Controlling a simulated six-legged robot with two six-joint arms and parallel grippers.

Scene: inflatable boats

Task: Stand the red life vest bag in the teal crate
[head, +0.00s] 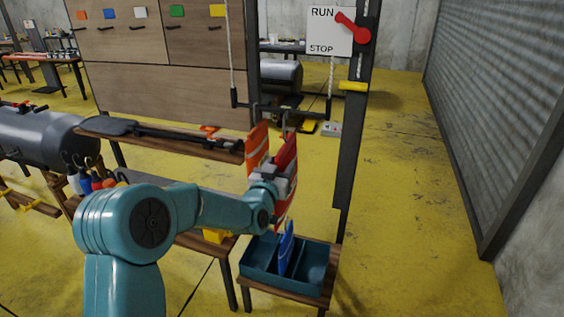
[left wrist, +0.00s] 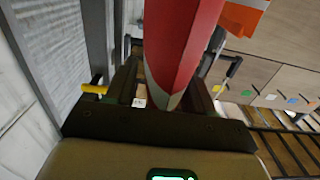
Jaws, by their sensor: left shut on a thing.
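The red life vest bag (head: 290,150) is upright above the teal crate, below a hanging hook bar. My left gripper (head: 284,183) is shut on it, and the gripper hides part of its lower half. In the left wrist view the red bag (left wrist: 183,38) rises between the two dark fingers. The teal crate (head: 258,279) sits on a low wooden stand and has divided compartments. A blue bag (head: 287,250) stands in it, tilted slightly, near the middle. The crate is below and apart from the red bag. My right gripper is not in view.
An orange bag (head: 257,147) hangs just left of the red one. A dark post (head: 354,150) rises close on the right. A wooden bench (head: 170,141) with a paddle lies left. A RUN/STOP board (head: 324,31) with a red lever is above. Yellow floor at right is clear.

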